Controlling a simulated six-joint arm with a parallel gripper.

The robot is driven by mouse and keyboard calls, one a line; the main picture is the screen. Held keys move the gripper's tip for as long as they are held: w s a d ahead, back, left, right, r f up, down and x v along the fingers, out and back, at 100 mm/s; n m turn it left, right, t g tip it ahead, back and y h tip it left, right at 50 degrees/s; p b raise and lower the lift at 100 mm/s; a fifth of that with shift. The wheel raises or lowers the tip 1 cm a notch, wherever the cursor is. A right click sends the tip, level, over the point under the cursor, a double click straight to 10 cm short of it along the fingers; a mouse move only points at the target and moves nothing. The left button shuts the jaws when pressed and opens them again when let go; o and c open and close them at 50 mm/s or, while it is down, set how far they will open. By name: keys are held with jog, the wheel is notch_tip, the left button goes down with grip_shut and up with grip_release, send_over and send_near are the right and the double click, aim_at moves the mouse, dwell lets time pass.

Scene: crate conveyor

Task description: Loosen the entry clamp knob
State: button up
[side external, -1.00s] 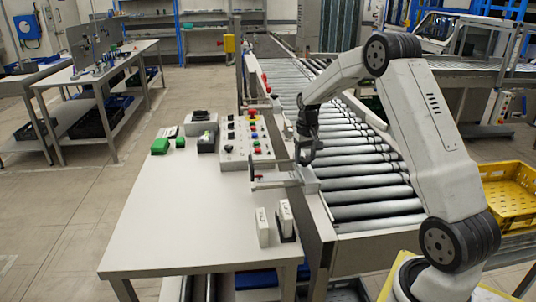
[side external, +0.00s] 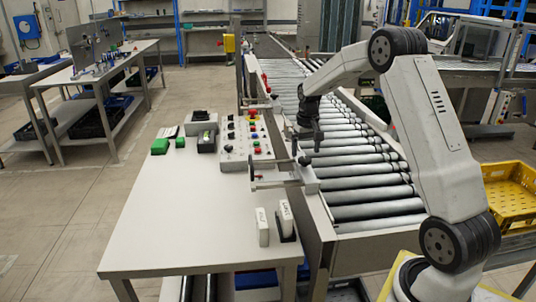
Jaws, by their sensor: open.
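A clamp fitting (side external: 303,177) sits on the near left rail of the roller conveyor, at the table's right edge. A small dark knob (side external: 304,161) shows at its top, and a thin bar with a dark end reaches left over the table. Which of its parts is the entry clamp knob is too small to tell for certain. My gripper (side external: 312,141) points down just above and slightly right of the dark knob. It is open and appears apart from it, with nothing seen between the fingers. The finger gap is hard to make out.
A control box (side external: 246,143) with coloured buttons stands on the white table (side external: 170,225), left of my gripper. Green blocks (side external: 160,146) lie farther left. Two white upright blocks (side external: 263,227) stand near the front right. Rollers (side external: 370,178) run to the right; a yellow crate (side external: 510,195) is far right.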

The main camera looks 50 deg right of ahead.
aim_at(303, 159)
jog(key=shift+r, duration=2.6)
jog(key=shift+a, duration=0.15)
jog(key=shift+a, duration=0.35)
jog(key=s+a+f+n, duration=0.1)
jog(key=a, duration=0.4)
jog(key=s+a+f+n+t, duration=0.1)
jog(key=s+a, duration=0.1)
jog(key=a, duration=0.3)
jog(key=s+a+f+n, duration=0.1)
jog(key=a, duration=0.5)
jog(key=shift+s+f+n, duration=0.15)
jog(key=shift+f+n, duration=0.1)
jog(key=shift+n, duration=0.05)
jog(key=s+a+f+n+t, duration=0.1)
jog(key=s+a+f+n, duration=0.2)
jog(key=s+a, duration=0.7)
jog(key=shift+s+a+f+t, duration=0.3)
jog(key=shift+s+f, duration=0.15)
jog(key=shift+s, duration=0.05)
